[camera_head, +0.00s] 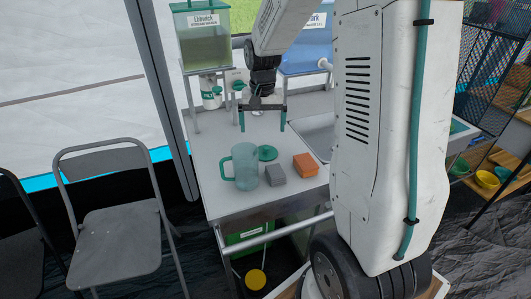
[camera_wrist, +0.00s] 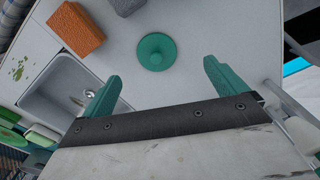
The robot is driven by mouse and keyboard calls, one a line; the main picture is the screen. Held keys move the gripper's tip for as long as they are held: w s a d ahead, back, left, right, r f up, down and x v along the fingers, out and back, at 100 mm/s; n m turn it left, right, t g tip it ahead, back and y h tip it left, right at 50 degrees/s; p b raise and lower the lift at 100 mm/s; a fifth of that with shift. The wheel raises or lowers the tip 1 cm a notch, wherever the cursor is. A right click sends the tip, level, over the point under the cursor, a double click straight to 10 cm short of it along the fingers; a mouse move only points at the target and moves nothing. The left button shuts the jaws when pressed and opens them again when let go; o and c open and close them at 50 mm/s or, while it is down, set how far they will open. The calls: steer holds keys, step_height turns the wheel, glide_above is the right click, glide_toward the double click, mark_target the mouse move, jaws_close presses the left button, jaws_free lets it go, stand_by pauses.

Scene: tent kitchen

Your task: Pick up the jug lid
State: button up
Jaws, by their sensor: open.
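The jug lid (camera_head: 267,153) is a round green disc lying flat on the light counter (camera_head: 212,137), just behind the jug. In the wrist view the lid (camera_wrist: 157,52) shows a small knob at its centre. It lies beyond the fingertips, roughly between their lines. The teal see-through jug (camera_head: 245,167) stands upright with its handle to the left and its top uncovered. My gripper (camera_head: 262,126) is open and empty above the counter, behind the lid. Its two green fingers also show in the wrist view (camera_wrist: 159,78), apart from the lid.
A grey block (camera_head: 275,175) and an orange block (camera_head: 306,165) lie close to the lid and jug. A sink (camera_head: 316,135) is set into the counter on the right. A water tank (camera_head: 205,50) and bottles stand at the back left.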

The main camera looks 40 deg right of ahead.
mark_target(266, 146)
steer(key=shift+w+d+f, duration=0.3)
steer(key=shift+d+f, duration=0.05)
steer(key=shift+f, duration=0.25)
steer(key=shift+w+d+f, duration=0.25)
steer(key=shift+d+f, duration=0.1)
steer(key=shift+f, duration=0.2)
steer(key=shift+m, duration=0.3)
steer(key=f, duration=0.7)
steer(key=shift+s+d+f, duration=0.2)
steer(key=shift+f, duration=0.15)
steer(key=c, duration=1)
